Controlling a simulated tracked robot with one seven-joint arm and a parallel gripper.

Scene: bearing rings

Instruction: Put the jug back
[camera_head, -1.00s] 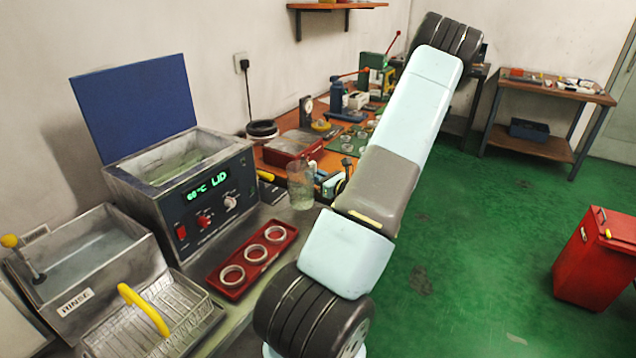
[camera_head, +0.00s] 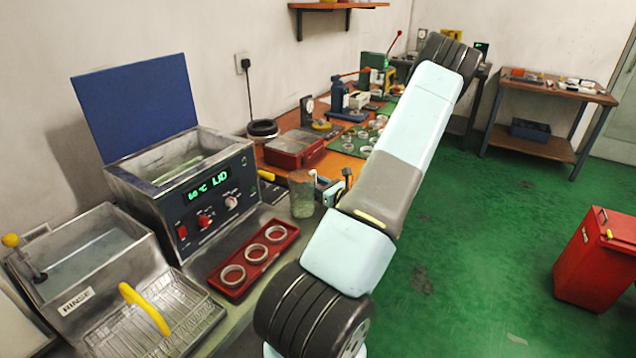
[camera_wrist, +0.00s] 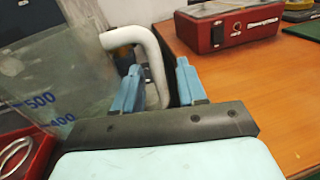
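The clear measuring jug (camera_head: 303,197) appears upright on the bench's grey top, right of the washer with the LID display (camera_head: 208,188). In the wrist view, its clear wall (camera_wrist: 60,75) with 500 and 400 marks fills the left side. Its white handle (camera_wrist: 152,62) comes down between the two blue fingers of my gripper (camera_wrist: 160,88). A dark gap shows between the handle and the right finger, so the gripper looks open around the handle. In the head view my fingers show beside the jug, partly hidden by my arm.
A red tray with several rings (camera_head: 238,287) lies just in front of the jug. A rinse tank (camera_head: 85,295) and wire basket (camera_head: 187,332) are at the left. A red box (camera_head: 292,152) sits on the wooden bench behind. A red bin (camera_head: 590,265) stands at the right.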

